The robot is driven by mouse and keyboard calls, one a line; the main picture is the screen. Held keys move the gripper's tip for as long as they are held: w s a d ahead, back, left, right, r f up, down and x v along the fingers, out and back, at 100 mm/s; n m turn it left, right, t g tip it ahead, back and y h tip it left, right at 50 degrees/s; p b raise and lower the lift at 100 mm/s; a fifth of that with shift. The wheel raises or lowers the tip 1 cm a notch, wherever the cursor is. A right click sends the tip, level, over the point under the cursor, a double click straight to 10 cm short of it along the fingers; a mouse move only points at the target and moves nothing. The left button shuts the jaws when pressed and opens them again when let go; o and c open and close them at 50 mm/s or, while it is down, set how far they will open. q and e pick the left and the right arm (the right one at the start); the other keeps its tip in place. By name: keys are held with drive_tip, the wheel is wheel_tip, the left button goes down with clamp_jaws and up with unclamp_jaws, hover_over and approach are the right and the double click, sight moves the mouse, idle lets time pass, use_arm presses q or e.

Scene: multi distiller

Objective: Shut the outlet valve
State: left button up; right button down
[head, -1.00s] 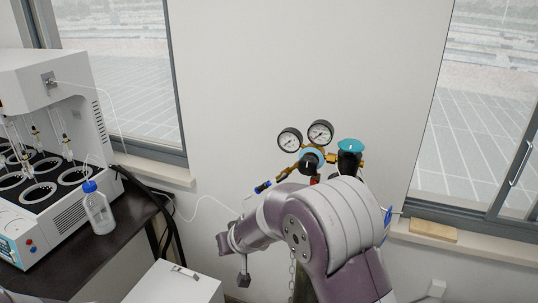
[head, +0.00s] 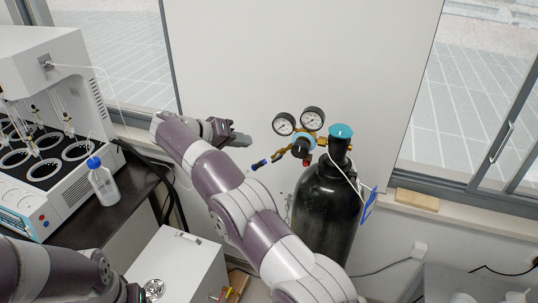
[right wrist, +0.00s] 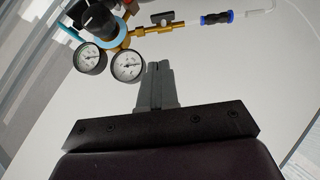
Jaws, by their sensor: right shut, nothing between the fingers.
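The gas regulator (head: 303,146) has two gauges, a blue ring and a black knob, and sits at the neck of the black cylinder. Its brass outlet pipe points left and ends in a blue fitting (head: 259,164). The outlet valve, a small black lever (right wrist: 163,18) on that pipe, shows at the top of the right wrist view. My right gripper (head: 243,139) is shut and empty, left of the gauges and apart from the valve. Its fingers (right wrist: 158,67) point toward the pipe. The dark end of my left arm (head: 133,292) is at the bottom left; its jaws cannot be made out.
The black cylinder (head: 325,215) stands against the wall, with my right arm crossing in front. A white distiller (head: 50,80) and a blue-capped bottle (head: 103,184) are on the dark table at left. A white cabinet (head: 180,265) stands below. The wall left of the gauges is clear.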

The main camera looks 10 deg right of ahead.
sight(280, 155)
use_arm(q)
drive_tip(key=shift+r+p, duration=1.4)
use_arm(e)
drive_tip(key=shift+w+d+f, duration=0.1)
drive_tip(key=shift+d+f, duration=0.85)
drive_tip(key=shift+d, duration=0.3)
drive_tip(key=shift+d+f, duration=1)
drive_tip(key=shift+d, duration=0.3)
drive_tip(key=shift+w+d+f, duration=0.1)
drive_tip(key=shift+d+f, duration=0.85)
drive_tip(key=shift+d, duration=0.3)
drive_tip(key=shift+s, duration=0.1)
drive_tip(key=shift+s+r+m+y, duration=0.1)
drive_tip(key=shift+r+m+y, duration=0.1)
drive_tip(key=shift+m+y, duration=0.15)
use_arm(q)
drive_tip(key=shift+w+r, duration=0.1)
drive_tip(key=shift+w, duration=0.35)
use_arm(e)
drive_tip(key=shift+d+f, duration=0.1)
use_arm(q)
drive_tip(key=shift+w+r, duration=0.1)
drive_tip(key=shift+w, duration=0.1)
use_arm(e)
drive_tip(key=shift+m+t+y, duration=0.25)
drive_tip(key=shift+t+y, duration=0.05)
drive_tip(key=shift+y, duration=0.25)
